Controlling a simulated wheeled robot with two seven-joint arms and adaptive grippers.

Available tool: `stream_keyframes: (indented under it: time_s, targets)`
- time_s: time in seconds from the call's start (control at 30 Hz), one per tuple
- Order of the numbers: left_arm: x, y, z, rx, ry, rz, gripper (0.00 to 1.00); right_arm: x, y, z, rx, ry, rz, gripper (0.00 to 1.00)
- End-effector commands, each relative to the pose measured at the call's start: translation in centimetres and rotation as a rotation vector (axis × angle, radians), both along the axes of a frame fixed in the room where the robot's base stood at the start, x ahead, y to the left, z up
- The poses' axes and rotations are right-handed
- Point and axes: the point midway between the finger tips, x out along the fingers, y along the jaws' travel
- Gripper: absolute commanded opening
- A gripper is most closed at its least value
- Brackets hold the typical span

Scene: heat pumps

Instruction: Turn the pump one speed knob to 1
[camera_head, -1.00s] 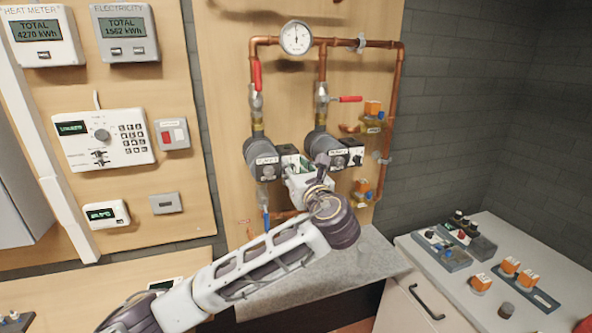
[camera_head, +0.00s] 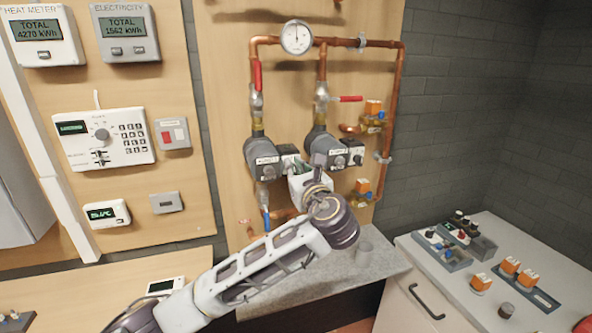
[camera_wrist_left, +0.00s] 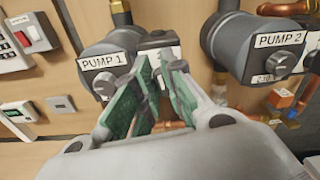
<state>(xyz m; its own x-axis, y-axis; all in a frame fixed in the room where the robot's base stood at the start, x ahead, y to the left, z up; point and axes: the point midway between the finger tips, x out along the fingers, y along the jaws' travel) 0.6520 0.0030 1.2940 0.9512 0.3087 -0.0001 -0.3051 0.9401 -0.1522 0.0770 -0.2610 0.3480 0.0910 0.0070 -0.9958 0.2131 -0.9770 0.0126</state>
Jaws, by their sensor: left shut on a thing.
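Pump one (camera_head: 258,150) is a grey cylinder labelled PUMP 1 on the wooden board; it also shows in the left wrist view (camera_wrist_left: 112,45). A dark box (camera_head: 288,150) with a white label joins the pump's right side. My left gripper (camera_head: 298,172) is at the front of this box. In the wrist view its green-padded fingers (camera_wrist_left: 160,72) are close together, shut on a knob there. The fingers hide most of that knob, so its setting cannot be read. My right gripper is out of view.
Pump two (camera_head: 318,143), with its own knobs, stands just right of my left gripper. A grey worktop (camera_head: 375,262) lies below. Meters and a control panel (camera_head: 104,139) are on the left.

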Motion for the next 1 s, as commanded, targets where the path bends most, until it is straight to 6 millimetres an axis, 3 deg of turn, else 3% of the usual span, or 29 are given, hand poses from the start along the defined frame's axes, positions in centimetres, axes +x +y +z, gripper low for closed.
stream_keyframes:
  time_s: [0.6,1.0]
  targets:
    - [-0.21,0.49,-0.44,-0.471,-0.15,0.001,0.0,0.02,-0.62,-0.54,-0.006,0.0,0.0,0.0]
    - [-0.25,0.61,-0.47,-0.612,-0.196,0.001,0.0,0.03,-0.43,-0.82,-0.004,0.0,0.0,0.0]
